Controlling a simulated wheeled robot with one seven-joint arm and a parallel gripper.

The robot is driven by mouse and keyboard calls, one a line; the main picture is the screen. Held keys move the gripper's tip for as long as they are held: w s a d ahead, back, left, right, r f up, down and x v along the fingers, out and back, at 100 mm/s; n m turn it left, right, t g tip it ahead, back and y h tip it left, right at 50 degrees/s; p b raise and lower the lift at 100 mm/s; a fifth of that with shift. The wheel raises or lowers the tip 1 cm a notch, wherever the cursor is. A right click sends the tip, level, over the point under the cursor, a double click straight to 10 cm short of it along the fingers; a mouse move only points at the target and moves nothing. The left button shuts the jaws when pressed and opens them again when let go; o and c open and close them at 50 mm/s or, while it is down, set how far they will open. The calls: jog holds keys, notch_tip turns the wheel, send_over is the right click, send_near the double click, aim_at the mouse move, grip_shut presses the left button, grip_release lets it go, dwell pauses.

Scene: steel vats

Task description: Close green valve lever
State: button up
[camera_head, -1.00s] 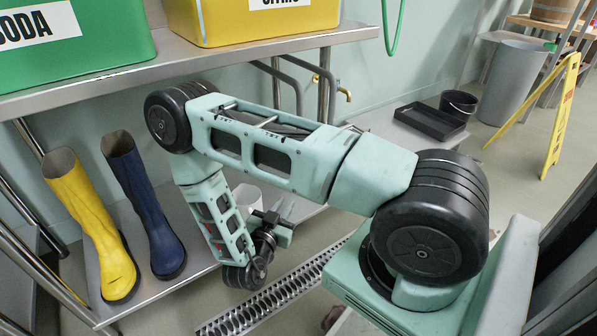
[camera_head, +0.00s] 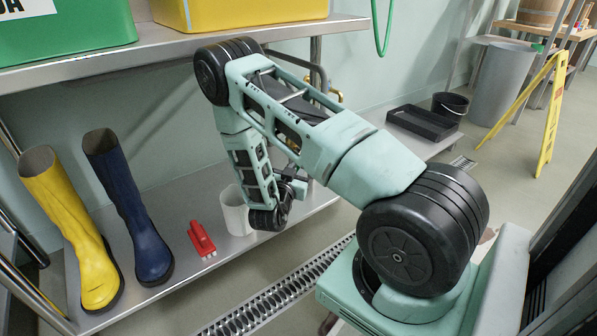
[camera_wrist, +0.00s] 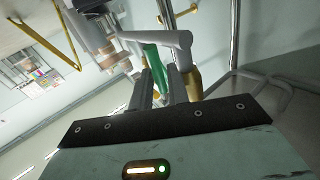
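The green valve lever (camera_wrist: 155,62) shows in the wrist view, just beyond and between the fingers of my gripper (camera_wrist: 161,84). The fingers stand apart with green in the gap. I cannot tell whether they touch it. A brass fitting (camera_wrist: 194,82) is just right of the fingers, and a pale grey bent pipe (camera_wrist: 165,36) passes above the lever. In the head view the lever is hidden behind my arm; a little of the brass tap (camera_head: 337,95) shows under the upper shelf.
The upper shelf (camera_head: 170,48) holds green and yellow bins. A black tray (camera_head: 422,122), bucket (camera_head: 455,104) and yellow sign (camera_head: 548,120) are right.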

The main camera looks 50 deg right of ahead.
jog(key=shift+w+d, duration=0.15)
jog(key=shift+d, duration=0.35)
grip_shut()
